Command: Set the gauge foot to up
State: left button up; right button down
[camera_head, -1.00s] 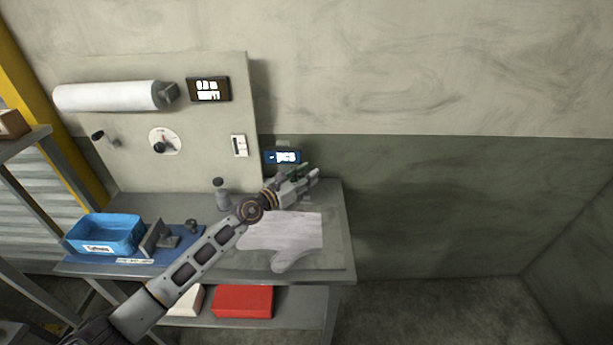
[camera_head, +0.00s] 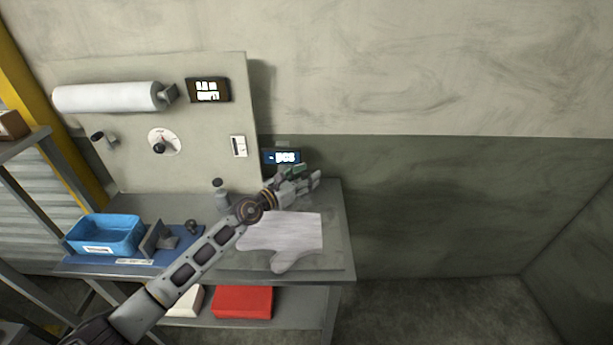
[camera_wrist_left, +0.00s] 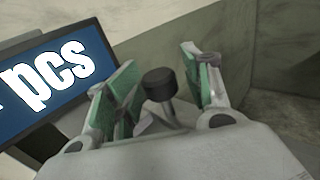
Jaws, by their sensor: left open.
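A dark display reading "- pcs" (camera_head: 283,157) stands at the back right of the bench; it fills the left of the left wrist view (camera_wrist_left: 52,84). My left gripper (camera_head: 314,180) is just in front of it and to its right. In the left wrist view my gripper (camera_wrist_left: 160,62) is open, with green pads on its fingers. A black round knob on a grey stem (camera_wrist_left: 159,84) stands between the fingers, with gaps on both sides. It may be the gauge foot's handle; its base is hidden. My right gripper is out of view.
A pale glove (camera_head: 285,238) lies flat on the bench below my arm. A blue bin (camera_head: 104,234) stands at the left. A panel (camera_head: 205,130) with a roll, dial and switch rises behind.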

pick_arm(q)
jog(key=shift+a, duration=0.15)
jog(key=v, duration=0.7)
jog(key=shift+s, duration=0.35)
jog(key=shift+a, duration=0.2)
dwell(0.5)
